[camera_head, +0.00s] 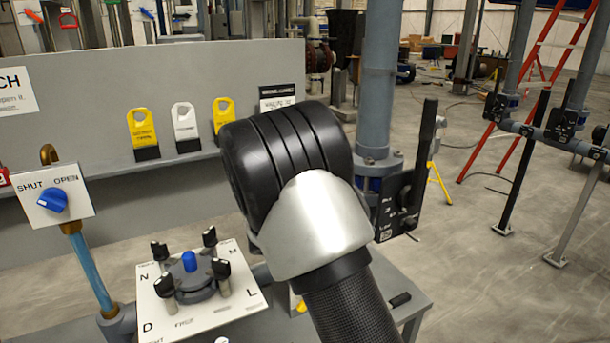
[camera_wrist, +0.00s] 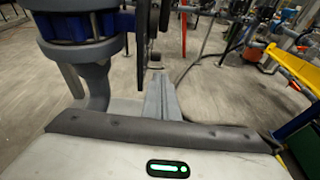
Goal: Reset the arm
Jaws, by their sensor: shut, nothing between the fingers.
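My arm rises from the bottom of the head view, with a dark woven link, a silver collar and a black ribbed joint. It covers part of the bench and panel behind it. My gripper is hidden in the head view. In the wrist view, the pale housing of my gripper (camera_wrist: 100,155), with a dark padded edge and a green light, fills the bottom. It is shut and holds nothing. Its fingertips are hard to make out against the grey parts ahead.
A valve plate (camera_head: 225,315) with a blue-topped fitting and a SHUT/OPEN panel (camera_head: 72,205) with a blue knob stand left of my arm. Yellow and white tags (camera_head: 184,125) line the grey panel (camera_head: 60,120). A grey pipe (camera_head: 380,80) stands close behind. Open floor (camera_head: 480,270) lies right.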

